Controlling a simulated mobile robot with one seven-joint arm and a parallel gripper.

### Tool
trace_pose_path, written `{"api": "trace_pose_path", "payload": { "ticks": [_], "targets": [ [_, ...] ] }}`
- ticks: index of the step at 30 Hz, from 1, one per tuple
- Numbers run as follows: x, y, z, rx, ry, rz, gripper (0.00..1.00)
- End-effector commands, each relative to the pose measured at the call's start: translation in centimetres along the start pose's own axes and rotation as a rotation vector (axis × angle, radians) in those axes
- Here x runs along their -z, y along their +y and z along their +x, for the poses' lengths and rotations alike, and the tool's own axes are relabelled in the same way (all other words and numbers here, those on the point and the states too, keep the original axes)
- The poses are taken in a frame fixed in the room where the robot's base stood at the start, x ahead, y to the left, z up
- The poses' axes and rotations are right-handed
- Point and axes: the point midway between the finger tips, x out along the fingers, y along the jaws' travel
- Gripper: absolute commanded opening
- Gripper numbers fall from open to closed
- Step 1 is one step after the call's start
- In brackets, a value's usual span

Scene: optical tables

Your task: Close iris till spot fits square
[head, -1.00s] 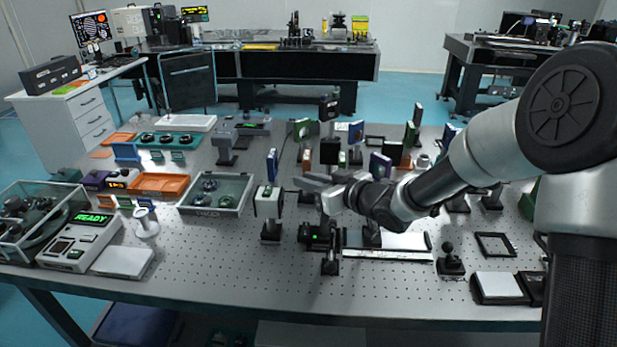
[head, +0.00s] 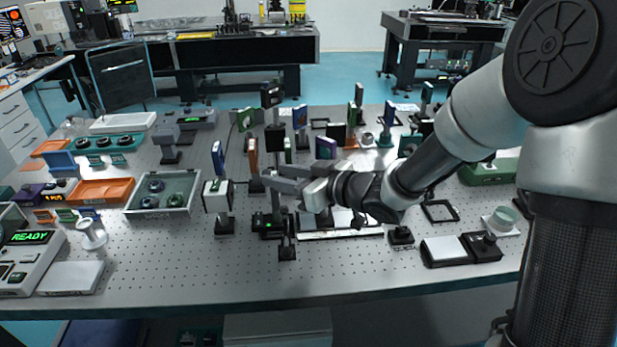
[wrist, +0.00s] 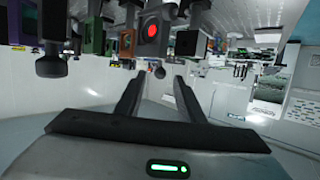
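My gripper (head: 268,178) is held above the optical table (head: 170,265), among the upright optics at its middle. In the wrist view its two fingers (wrist: 157,84) are apart with nothing between them. A dark square plate with a round red spot (wrist: 152,31) shows beyond the fingers, apart from them; the wrist picture looks upside down. In the head view a white-faced block on a post (head: 217,196) stands left of my gripper. A low black device with a green light (head: 268,222) stands below it. I cannot tell for sure which part is the iris.
Several upright plates on posts, including a blue one (head: 218,158), stand close around my gripper. An orange tray (head: 104,191) and a glass-sided bin (head: 163,193) lie to the left, with a READY box (head: 28,262). The table's front strip is largely clear.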

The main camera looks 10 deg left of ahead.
Motion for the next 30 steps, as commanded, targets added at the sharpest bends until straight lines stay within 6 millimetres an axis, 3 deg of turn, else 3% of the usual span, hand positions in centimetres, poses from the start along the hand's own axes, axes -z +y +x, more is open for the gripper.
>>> {"api": "trace_pose_path", "payload": {
  "ticks": [3,9,15,23,27,30],
  "targets": [
    [0.2,0.1,-3.1,-0.004,-0.001,-0.001,0.35],
    [0.1,0.1,-6.7,-0.003,-0.001,0.0,0.35],
    [0.0,0.0,-8.2,0.0,-0.001,0.001,0.35],
    [0.0,0.0,-8.3,0.001,0.0,0.0,0.35],
    [0.1,0.5,-8.5,-0.023,-0.013,-0.01,0.17],
    [0.4,2.8,-9.5,-0.138,-0.076,-0.05,0.0]
  ]
}}
